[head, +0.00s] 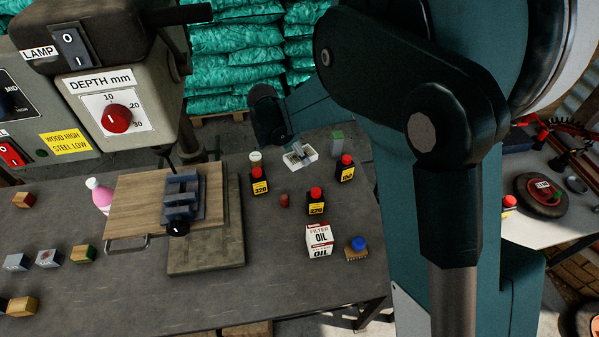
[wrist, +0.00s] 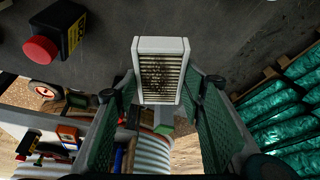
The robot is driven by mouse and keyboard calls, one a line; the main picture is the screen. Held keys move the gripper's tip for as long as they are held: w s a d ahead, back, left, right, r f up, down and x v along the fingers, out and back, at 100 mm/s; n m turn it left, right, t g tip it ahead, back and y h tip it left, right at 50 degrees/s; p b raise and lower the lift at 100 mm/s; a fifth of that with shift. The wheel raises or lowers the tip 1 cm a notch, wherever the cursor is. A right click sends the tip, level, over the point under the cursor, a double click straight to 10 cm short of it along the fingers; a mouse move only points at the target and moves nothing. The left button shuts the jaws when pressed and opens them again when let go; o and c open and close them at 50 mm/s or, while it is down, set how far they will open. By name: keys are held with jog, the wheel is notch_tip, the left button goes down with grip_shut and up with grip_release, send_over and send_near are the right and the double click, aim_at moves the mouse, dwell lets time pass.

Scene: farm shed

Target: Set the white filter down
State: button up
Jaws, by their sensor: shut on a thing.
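The white filter (wrist: 160,45) has a white frame around dirty cream pleats. In the wrist view it sits between the two green-faced fingers of my gripper (wrist: 168,100), which are shut on its sides. In the head view the white filter (head: 308,160) shows near the far edge of the grey workbench (head: 300,283), with the tip of my gripper (head: 297,150) at it. I cannot tell whether its underside touches the bench.
An oil filter box (head: 319,241) and a blue-knobbed brush (head: 357,248) stand nearer. The drill vise (head: 182,198) is left.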

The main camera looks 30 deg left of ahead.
aim_at(292, 159)
jog(key=shift+f+b, duration=0.45)
jog(key=shift+f, duration=2)
jog(key=shift+f+b, duration=0.5)
jog(key=shift+f, duration=1.4)
jog(key=shift+f, duration=0.15)
jog(key=o, duration=0.9)
jog(key=p+v, duration=0.2)
jog(key=v, duration=1)
jog(key=shift+r, duration=0.2)
jog(key=shift+w+d, duration=0.1)
